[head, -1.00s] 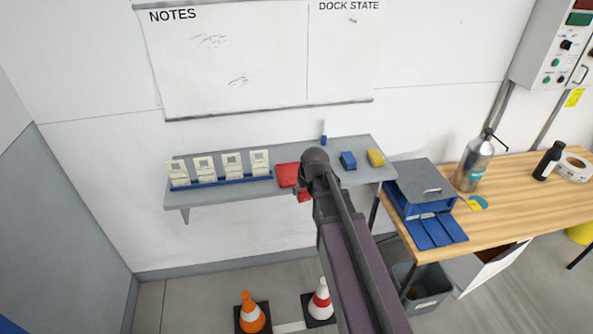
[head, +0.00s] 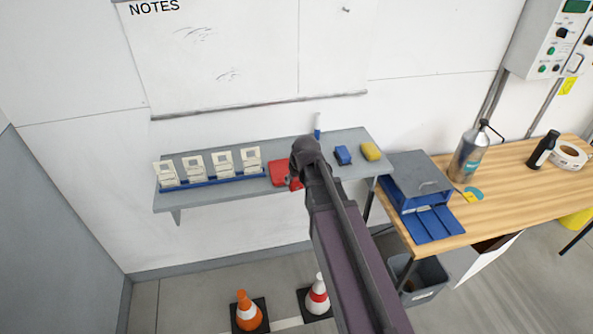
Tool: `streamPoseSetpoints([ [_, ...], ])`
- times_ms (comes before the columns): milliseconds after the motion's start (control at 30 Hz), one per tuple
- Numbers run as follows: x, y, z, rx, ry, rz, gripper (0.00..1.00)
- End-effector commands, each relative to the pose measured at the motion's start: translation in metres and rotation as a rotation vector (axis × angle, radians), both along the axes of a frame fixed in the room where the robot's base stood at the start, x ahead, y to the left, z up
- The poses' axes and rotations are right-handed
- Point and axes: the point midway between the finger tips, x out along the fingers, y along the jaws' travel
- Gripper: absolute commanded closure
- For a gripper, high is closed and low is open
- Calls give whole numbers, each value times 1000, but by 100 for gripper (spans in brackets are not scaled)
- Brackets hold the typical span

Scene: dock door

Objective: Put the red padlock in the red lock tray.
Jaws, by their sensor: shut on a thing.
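The red lock tray (head: 278,172) lies on the grey wall shelf, right of the row of white cards. My gripper (head: 299,172) is just right of the tray in the head view, mostly hidden behind my own dark wrist. It is shut on the red padlock (head: 296,184), of which only a small red part shows below the wrist. The padlock appears beside the tray's right front side. Whether it touches the tray or shelf, or hangs above them, I cannot tell.
The shelf (head: 215,196) also carries white cards in a blue rack (head: 212,181), a blue block (head: 343,155), a yellow block (head: 370,151) and a blue marker (head: 317,133). A wooden bench (head: 505,205) stands right. Cones (head: 247,311) stand on the floor below.

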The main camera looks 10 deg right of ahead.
Motion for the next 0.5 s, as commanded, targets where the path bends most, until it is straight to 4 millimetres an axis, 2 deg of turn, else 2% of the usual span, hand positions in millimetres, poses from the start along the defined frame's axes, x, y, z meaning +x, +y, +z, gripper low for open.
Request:
streamPoseSetpoints([
  [167, 11, 2, 6, -1, 0, 0, 86],
  [267, 29, 3, 13, -3, -1, -5, 86],
  [500, 90, 5, 40, -10, -3, -25, 86],
])
